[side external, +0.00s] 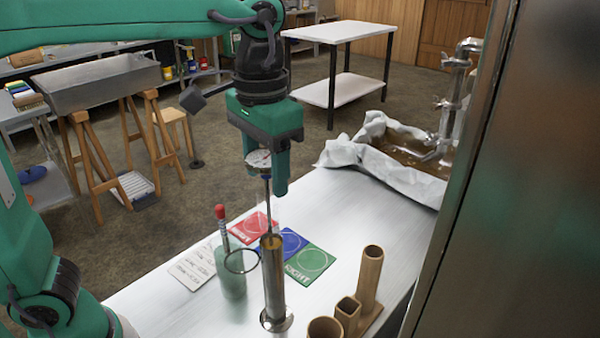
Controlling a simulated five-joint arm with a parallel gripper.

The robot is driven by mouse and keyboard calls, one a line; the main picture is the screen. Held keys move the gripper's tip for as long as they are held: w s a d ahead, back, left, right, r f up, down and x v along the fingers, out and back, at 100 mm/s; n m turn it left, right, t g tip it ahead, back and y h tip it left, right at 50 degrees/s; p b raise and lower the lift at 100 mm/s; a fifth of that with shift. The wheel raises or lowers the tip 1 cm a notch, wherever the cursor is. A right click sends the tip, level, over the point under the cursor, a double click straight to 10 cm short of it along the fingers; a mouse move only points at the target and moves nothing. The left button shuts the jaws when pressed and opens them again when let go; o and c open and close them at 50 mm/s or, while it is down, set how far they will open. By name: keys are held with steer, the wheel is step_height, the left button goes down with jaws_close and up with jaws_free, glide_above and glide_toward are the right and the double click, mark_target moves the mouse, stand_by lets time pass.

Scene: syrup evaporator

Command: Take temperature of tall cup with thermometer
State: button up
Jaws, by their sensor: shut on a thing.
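My gripper (268,180) is shut on the thermometer, which has a round white dial (258,161) and a thin stem (267,205). The dial sits between the green fingers, and the stem points down, nearly upright. Below it stands the tall cup (273,280), a narrow metal cylinder on a round foot. The stem's lower end meets the cup's mouth in the picture; I cannot tell whether its tip is inside or just behind or above the rim.
A green vessel (231,275) with a red-topped rod stands left of the cup, and a metal ring shows between them. Red (252,227), blue (291,242) and green (311,262) cards lie behind. Wooden tubes (368,285) stand right. A cloth-lined basin (400,150) is at the back right.

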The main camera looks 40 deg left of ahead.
mark_target(271, 246)
steer(key=shift+f, duration=6.85)
stand_by(1.2)
